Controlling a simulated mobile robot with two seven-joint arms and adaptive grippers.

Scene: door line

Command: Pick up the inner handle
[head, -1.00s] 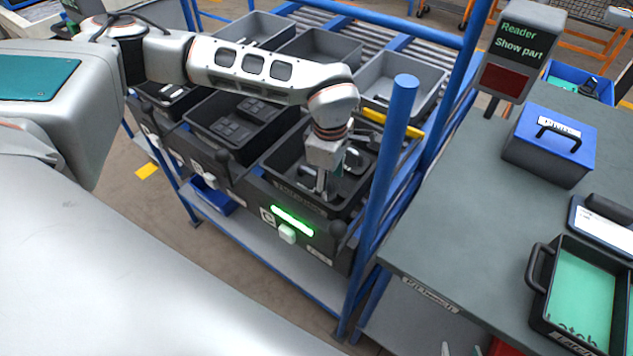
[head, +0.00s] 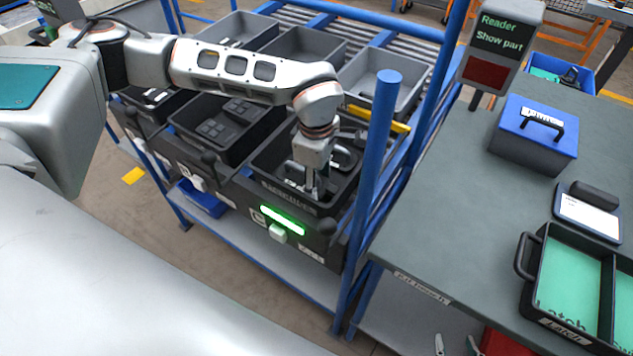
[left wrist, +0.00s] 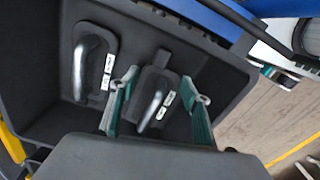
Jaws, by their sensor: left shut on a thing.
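In the left wrist view, a handle with a silver lever on a black plate (left wrist: 153,108) lies between my left gripper's green fingers (left wrist: 158,103). The fingers are shut on its plate; I take it for the inner handle, as its white labels are too small to read. A second, similar handle (left wrist: 88,66) lies apart to the left in the same black bin (left wrist: 45,65). In the head view my left gripper (head: 310,188) reaches down into the front right bin (head: 288,196), and the held handle is mostly hidden. My right gripper is not in view.
A green light (head: 283,220) glows on the bin's front. A blue post (head: 374,170) stands close right of the arm. The grey table (head: 440,215) holds a blue box (head: 533,139), a reader (head: 500,50) and a black tray with green lining (head: 528,262).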

